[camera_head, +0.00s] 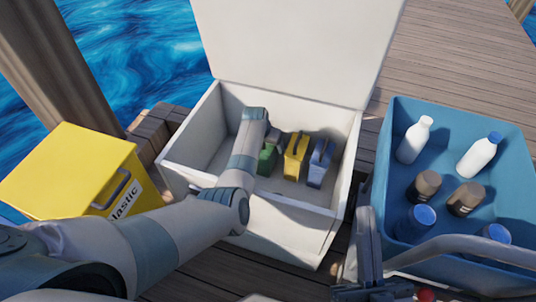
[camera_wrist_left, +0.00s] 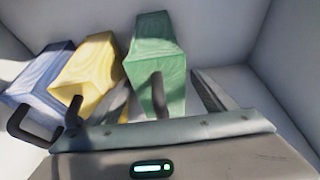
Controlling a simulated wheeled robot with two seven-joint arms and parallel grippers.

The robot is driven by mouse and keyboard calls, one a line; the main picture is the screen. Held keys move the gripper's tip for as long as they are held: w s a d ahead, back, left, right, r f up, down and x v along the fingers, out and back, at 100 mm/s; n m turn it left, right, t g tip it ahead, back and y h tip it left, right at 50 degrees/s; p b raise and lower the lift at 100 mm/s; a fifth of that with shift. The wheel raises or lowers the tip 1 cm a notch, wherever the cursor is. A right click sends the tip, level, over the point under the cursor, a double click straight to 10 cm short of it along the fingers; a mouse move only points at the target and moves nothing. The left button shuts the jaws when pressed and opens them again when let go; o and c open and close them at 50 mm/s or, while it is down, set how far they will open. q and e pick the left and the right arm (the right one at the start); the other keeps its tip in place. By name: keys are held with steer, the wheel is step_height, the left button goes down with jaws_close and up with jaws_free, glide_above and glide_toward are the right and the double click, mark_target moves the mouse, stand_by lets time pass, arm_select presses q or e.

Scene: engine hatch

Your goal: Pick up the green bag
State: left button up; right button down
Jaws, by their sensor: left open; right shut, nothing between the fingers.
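The green bag (camera_head: 267,160) stands in the white open box, partly hidden by my left arm in the head view. In the head view my left gripper (camera_head: 276,140) is inside the box at the green bag. My right gripper (camera_head: 375,285) is shut and empty at the bottom, between the white box and blue crate.
A yellow bag (camera_head: 295,158) and a blue bag (camera_head: 320,163) stand beside the green one. The white box (camera_head: 300,232) has a raised lid (camera_head: 295,45). A blue crate (camera_head: 455,112) with bottles stands right; a yellow plastic bin (camera_head: 65,170) stands left.

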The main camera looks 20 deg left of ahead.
arm_select(q)
steer(key=shift+w+f, duration=0.1)
steer(key=shift+f, duration=0.05)
arm_select(e)
steer(key=shift+s+d+r+t, duration=0.15)
steer(key=shift+s+r+t, duration=0.35)
steer(key=shift+r, duration=0.25)
arm_select(q)
jaws_close()
arm_select(e)
steer(key=shift+w+f, duration=0.1)
steer(key=shift+w, duration=0.1)
